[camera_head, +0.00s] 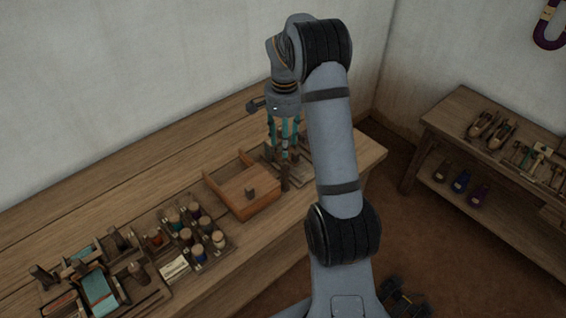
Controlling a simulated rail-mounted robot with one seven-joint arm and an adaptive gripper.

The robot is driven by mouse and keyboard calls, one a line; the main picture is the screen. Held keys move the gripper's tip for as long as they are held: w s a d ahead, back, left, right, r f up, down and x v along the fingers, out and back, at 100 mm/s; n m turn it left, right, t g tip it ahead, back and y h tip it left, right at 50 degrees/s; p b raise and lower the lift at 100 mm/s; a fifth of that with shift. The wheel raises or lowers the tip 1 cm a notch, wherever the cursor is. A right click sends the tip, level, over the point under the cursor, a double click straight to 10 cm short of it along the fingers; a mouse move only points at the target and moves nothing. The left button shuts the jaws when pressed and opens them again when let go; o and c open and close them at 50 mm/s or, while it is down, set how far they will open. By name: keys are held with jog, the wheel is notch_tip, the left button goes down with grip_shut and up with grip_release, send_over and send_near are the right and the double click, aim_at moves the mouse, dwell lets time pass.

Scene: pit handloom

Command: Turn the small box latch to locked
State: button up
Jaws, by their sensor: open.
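My gripper (284,152) points down over the far right part of the long wooden table, and its fingers look apart with nothing clearly held. A small wooden box (258,208) sits on the table to the left of and nearer than the gripper. Dark upright posts stand close to the gripper's fingers. What lies directly under the fingers is partly hidden by the gripper and my arm, and contact cannot be told.
A rack of thread spools (195,236) stands left of the box. Trays with a teal item (99,288) lie at the front left. A low shelf (450,215) with shuttles and small bottles stands at the right. The table's back strip (130,195) is clear.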

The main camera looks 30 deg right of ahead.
aim_at(285, 167)
jog(key=shift+m, duration=0.4)
jog(key=f, duration=0.3)
jog(key=f+p, duration=0.1)
jog(key=f, duration=0.3)
jog(key=f+p, duration=0.1)
jog(key=f, duration=0.2)
jog(key=shift+w+d+f, duration=0.1)
jog(key=shift+d+f, duration=0.15)
jog(key=shift+c, duration=0.2)
grip_shut()
